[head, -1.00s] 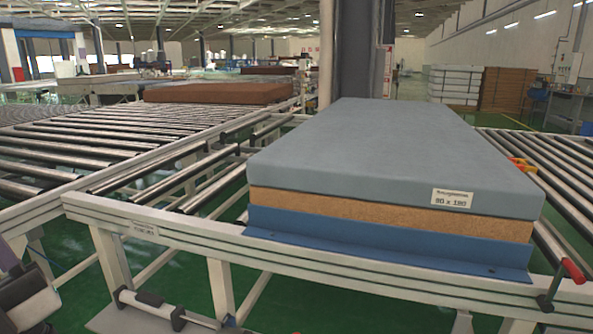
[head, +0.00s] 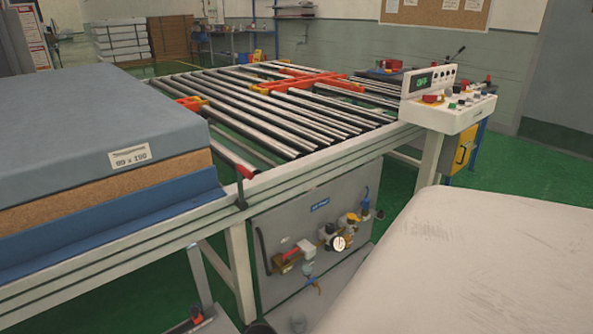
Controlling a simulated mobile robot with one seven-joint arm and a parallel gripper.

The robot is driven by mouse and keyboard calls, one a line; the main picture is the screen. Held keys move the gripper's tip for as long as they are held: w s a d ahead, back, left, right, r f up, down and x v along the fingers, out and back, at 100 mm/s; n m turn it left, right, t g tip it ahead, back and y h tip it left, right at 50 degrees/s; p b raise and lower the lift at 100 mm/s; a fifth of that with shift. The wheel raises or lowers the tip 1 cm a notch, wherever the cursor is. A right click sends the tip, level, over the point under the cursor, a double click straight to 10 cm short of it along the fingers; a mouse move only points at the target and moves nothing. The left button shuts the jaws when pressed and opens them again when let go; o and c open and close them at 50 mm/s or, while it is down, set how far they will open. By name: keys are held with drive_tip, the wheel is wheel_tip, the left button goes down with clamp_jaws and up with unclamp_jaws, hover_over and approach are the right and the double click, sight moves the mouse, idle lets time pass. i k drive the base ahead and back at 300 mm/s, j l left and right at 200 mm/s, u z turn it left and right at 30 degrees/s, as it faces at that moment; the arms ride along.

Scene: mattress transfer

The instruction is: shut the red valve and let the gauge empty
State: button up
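A grey panel (head: 284,222) with a small blue label hangs under the near rail of the roller conveyor. It carries a round white-faced gauge (head: 338,243) with brass and blue fittings (head: 353,219) around it. A small red part (head: 291,255) sits on a brownish block to the left of the gauge; it may be the red valve, but it is too small to tell its position. The gauge's reading is too small to make out. My gripper is not in view.
A blue-grey mattress stack (head: 95,125) lies at the left. A red-handled lever (head: 237,166) stands on the rail next to it. A control box (head: 447,105) with a green display stands at the rail's right end. Green floor shows right of the conveyor.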

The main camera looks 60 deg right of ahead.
sight(283, 257)
drive_tip(key=z, duration=1.2)
drive_tip(key=i+l+z, duration=0.1)
drive_tip(key=i+z, duration=0.2)
drive_tip(key=i, duration=0.5)
